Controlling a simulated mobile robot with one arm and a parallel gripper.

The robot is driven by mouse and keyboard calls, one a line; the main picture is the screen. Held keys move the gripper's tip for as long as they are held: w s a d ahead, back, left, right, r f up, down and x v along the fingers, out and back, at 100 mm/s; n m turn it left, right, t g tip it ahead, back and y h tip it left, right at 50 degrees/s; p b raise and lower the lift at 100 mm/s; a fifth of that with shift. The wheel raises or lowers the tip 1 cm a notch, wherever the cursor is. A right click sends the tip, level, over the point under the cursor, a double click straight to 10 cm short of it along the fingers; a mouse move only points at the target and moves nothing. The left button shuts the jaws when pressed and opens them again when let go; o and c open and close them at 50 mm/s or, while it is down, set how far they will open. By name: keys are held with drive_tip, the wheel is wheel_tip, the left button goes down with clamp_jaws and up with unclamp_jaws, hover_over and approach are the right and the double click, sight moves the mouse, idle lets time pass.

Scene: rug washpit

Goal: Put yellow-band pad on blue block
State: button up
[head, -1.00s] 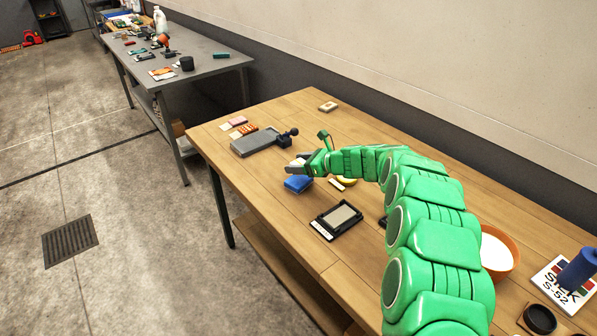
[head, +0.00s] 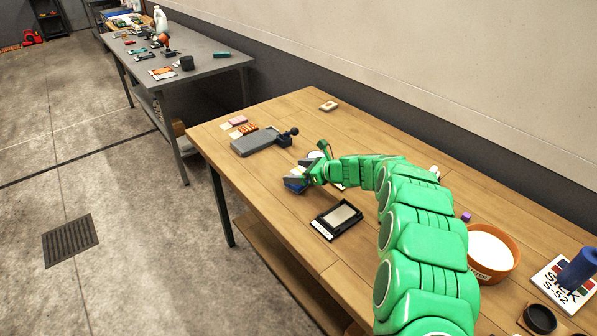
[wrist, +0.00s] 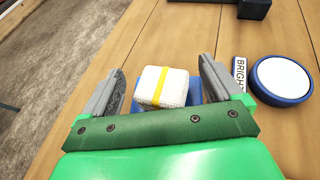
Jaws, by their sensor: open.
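The yellow-band pad (wrist: 162,86) is white with a yellow stripe. In the wrist view it sits on top of the blue block (wrist: 194,92), whose blue shows on both sides and below it. My gripper (wrist: 160,66) is open, one finger on each side of the pad, with visible gaps. In the head view my gripper (head: 302,171) is at the blue block (head: 293,185), of which only part shows; the pad is hard to make out there.
A round blue-rimmed white dish (wrist: 283,78) labelled BRIGHT lies close to the right finger. A grey slab (head: 254,142) lies behind, and a black framed tray (head: 336,219) in front. An orange bowl (head: 492,252) stands at the right. The wooden table's near-left edge is clear.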

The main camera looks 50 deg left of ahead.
drive_tip(key=shift+w+d+r, duration=0.25)
drive_tip(key=shift+d+r, duration=0.1)
drive_tip(key=shift+d, duration=0.05)
drive_tip(key=v, duration=1.1)
